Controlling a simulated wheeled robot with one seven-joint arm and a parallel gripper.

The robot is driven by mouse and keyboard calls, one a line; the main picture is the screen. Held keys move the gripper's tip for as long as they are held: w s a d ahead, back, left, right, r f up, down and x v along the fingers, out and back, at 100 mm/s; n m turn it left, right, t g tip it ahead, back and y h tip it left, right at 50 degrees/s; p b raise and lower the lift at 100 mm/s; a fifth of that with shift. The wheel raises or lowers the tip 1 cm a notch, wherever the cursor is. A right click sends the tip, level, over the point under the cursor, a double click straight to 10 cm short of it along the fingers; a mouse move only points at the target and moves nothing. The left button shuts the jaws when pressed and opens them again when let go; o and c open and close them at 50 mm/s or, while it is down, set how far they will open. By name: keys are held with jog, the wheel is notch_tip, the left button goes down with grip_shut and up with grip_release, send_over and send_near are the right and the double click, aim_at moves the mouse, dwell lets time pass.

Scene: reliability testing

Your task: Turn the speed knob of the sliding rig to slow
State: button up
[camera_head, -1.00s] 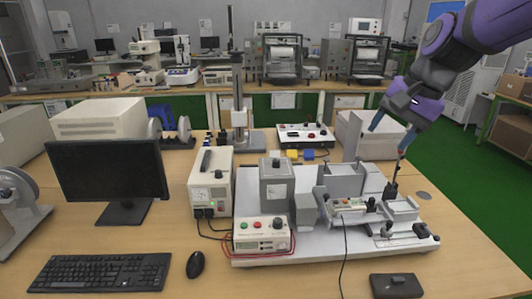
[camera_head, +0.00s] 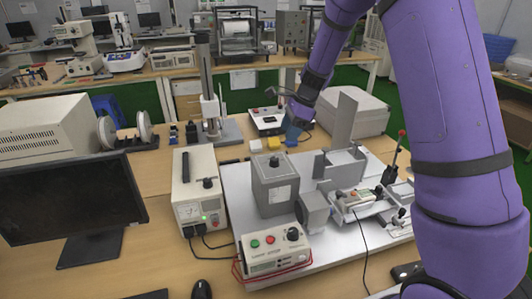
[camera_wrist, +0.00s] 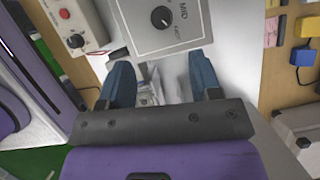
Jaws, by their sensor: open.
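The sliding rig has a white base plate (camera_head: 235,180) with a grey box (camera_head: 276,190) on it. A round black knob (camera_head: 274,161) sits on top of this box. In the wrist view the knob (camera_wrist: 161,16) is close, beside a printed "MID" and a second label too small to read surely. I cannot tell its exact setting. My gripper (camera_head: 296,128) is behind and above the grey box. In the wrist view its blue fingers (camera_wrist: 161,82) are apart and empty, with the knob beyond their tips, untouched.
A control box (camera_head: 275,250) with green and red buttons and a black knob stands in front of the grey box. A power supply (camera_head: 197,190) is left of it. An upright grey plate (camera_head: 341,118) stands near my gripper. A lever (camera_head: 396,150) rises at the right.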

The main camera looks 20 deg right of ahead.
aim_at(275, 158)
jog(key=x, duration=1.1)
jog(key=shift+r, duration=0.1)
jog(key=c, duration=0.9)
